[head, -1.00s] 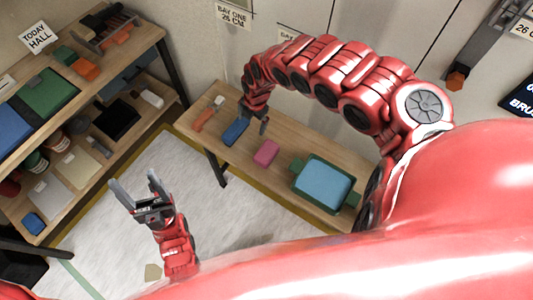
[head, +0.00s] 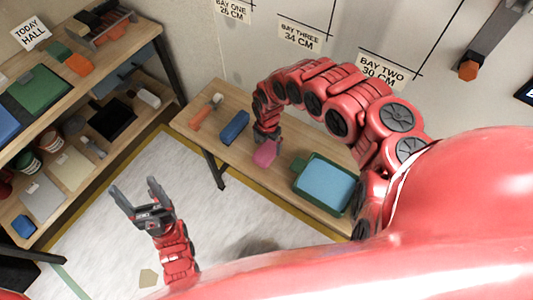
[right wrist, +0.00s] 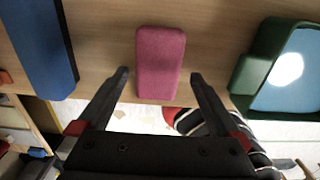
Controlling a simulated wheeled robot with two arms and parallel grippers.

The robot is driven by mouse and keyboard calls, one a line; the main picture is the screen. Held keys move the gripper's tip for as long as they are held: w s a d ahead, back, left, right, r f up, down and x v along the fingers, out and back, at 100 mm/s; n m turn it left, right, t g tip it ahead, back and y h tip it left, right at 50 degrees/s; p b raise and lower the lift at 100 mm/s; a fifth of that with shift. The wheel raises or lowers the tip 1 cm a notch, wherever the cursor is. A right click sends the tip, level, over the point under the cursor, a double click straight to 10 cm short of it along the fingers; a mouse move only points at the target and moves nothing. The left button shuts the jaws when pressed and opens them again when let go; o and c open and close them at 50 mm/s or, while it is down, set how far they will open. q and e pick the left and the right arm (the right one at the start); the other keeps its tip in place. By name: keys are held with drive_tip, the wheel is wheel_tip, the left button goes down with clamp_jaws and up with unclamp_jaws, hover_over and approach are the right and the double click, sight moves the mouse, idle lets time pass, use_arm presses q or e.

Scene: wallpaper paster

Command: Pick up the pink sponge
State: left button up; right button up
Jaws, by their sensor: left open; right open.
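The pink sponge (head: 265,153) lies on the wooden bench between a blue block and a green tray. In the right wrist view the sponge (right wrist: 160,62) stands out ahead, lined up between my right gripper's spread fingers. My right gripper (right wrist: 158,85) is open and empty. In the head view my right gripper (head: 266,136) is at the sponge's far side and partly covers it; whether it touches cannot be told. My left gripper (head: 137,192) is open and empty above the pale floor, left of the bench.
The blue block (head: 235,127) and an orange-handled tool (head: 206,112) lie left of the sponge on the bench (head: 190,122). The green tray (head: 300,180) with blue inside stands to its right. A loaded shelf (head: 70,105) stands at the left.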

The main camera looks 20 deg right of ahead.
drive_tip(key=f, duration=0.3)
drive_tip(key=shift+a+f, duration=0.3)
drive_tip(key=shift+f, duration=0.1)
drive_tip(key=shift+d+f, duration=0.15)
drive_tip(key=shift+f, duration=0.35)
drive_tip(key=shift+c, duration=0.3)
drive_tip(key=c, duration=1.2)
drive_tip(key=shift+c, duration=0.2)
drive_tip(key=shift+r, duration=0.15)
wheel_tip(320, 180, up, 10)
drive_tip(key=shift+f+p, duration=0.1)
drive_tip(key=shift+p, duration=0.8)
